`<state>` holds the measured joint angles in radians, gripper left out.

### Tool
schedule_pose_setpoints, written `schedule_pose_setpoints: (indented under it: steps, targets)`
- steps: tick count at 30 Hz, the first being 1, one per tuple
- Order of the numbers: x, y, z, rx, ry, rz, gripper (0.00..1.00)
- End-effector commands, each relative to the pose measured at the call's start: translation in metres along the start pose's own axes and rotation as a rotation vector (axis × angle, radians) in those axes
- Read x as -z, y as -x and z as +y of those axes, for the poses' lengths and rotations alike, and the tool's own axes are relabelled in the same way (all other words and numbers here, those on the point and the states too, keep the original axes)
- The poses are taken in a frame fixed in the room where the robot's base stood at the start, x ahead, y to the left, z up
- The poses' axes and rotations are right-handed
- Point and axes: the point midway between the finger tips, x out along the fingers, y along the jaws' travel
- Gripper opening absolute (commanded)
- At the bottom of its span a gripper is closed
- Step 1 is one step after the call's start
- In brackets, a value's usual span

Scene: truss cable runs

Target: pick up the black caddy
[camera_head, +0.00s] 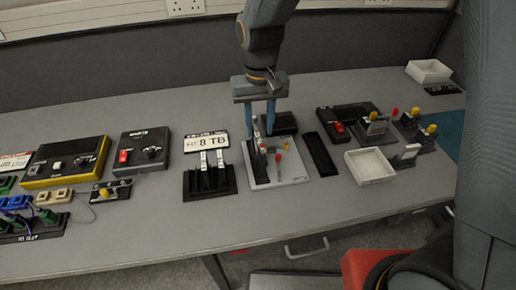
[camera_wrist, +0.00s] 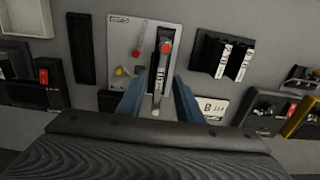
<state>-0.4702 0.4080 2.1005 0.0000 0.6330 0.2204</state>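Several black holders are in view, and I cannot tell for sure which is the caddy. A black box (camera_head: 284,123) sits just behind the grey board, beside my gripper; it shows partly behind a finger in the wrist view (camera_wrist: 108,101). A black rack (camera_head: 208,184) with upright white-topped pieces stands left of the board, and also shows in the wrist view (camera_wrist: 208,54). A narrow flat black tray (camera_head: 320,154) lies right of the board. My gripper (camera_head: 260,130) points down over the board's back part. Its blue fingers (camera_wrist: 157,105) are apart; I see nothing clamped between them.
The grey board (camera_head: 290,171) carries a red-knobbed lever and small knobs. A white tray (camera_head: 370,167) and knobbed fixtures (camera_head: 376,127) stand to the right. Boxes with switches (camera_head: 68,162) and cabled blocks (camera_head: 30,222) are left. The table's front strip is clear; a wall runs behind.

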Motion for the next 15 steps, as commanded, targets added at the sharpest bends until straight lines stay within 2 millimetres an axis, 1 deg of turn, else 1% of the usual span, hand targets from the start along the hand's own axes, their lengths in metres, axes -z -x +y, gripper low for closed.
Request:
schedule_pose_setpoints:
  steps: [1, 6, 15]
  targets:
    - [0.002, -0.006, -0.002, 0.000, 0.003, -0.001, 0.33]
    - [0.006, -0.018, -0.001, 0.000, 0.001, -0.001, 0.33]
    - [0.011, -0.035, 0.000, 0.000, 0.002, 0.000, 0.33]
